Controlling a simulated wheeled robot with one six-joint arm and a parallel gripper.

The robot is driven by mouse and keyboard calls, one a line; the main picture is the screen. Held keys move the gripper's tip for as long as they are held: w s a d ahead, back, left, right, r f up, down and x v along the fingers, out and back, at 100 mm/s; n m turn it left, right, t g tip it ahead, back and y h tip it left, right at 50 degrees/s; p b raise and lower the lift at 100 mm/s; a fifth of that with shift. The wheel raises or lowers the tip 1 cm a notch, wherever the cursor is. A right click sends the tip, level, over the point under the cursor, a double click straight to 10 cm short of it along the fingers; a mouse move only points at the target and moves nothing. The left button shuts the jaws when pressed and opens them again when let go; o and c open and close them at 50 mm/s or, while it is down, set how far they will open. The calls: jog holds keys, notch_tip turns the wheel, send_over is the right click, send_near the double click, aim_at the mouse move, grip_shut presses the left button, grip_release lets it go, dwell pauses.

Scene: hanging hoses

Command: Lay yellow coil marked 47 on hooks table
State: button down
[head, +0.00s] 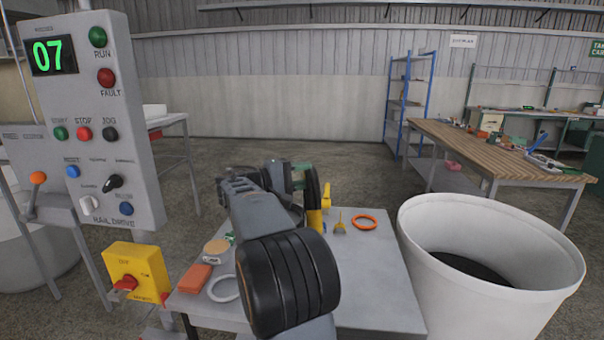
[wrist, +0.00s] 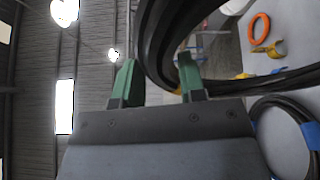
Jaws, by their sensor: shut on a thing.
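A black hose coil (head: 312,188) with a yellow band (head: 315,222) hangs upright at my gripper (head: 299,174), over the far part of the grey table (head: 375,275). In the wrist view, my gripper (wrist: 157,80) has its green fingers shut on this coil (wrist: 158,40). A bit of yellow shows by the right finger. No number can be read on it. I cannot tell whether the coil touches the table. A second black coil (wrist: 258,130) with blue bands lies at the right of the wrist view; my arm may hide it in the head view.
An orange ring (head: 364,222), a yellow scraper-like tool (head: 340,225), an orange block (head: 194,278) and a white ring (head: 223,288) lie on the grey table. A large white bin (head: 490,230) stands right; a control panel (head: 95,120) and yellow switch box (head: 137,272) stand left.

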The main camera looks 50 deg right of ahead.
notch_tip(320, 180, down, 7)
jog(key=b, duration=0.5)
jog(key=s+d+f+m+t+y+p, duration=0.2)
jog(key=s+d+f+t+y+p, duration=0.15)
jog(key=s+d+y, duration=0.45)
jog(key=s+d+f+t+y+p, duration=0.1)
jog(key=s+d+f+p, duration=0.2)
jog(key=f+p, duration=0.1)
jog(key=s+d+f+m+t+y+p, duration=0.1)
jog(key=s+d+f+t+y+p, duration=0.1)
jog(key=f+p, duration=0.3)
jog(key=s+d+f+t+y+p, duration=0.1)
jog(key=s+d+f+t+p, duration=0.1)
jog(key=s+d+f+p, duration=0.2)
jog(key=shift+d+f+m+t+y+p, duration=0.15)
jog(key=shift+f+m+t+y+p, duration=0.2)
jog(key=shift+f+p, duration=0.55)
jog(key=shift+s+d+f, duration=0.15)
jog(key=shift+s+f, duration=0.05)
jog(key=shift+f, duration=0.5)
jog(key=shift+s+d+f+m+t+y+b, duration=0.15)
jog(key=shift+f+m+t+y+b, duration=0.35)
jog(key=shift+b, duration=0.75)
jog(key=shift+f+n, duration=0.25)
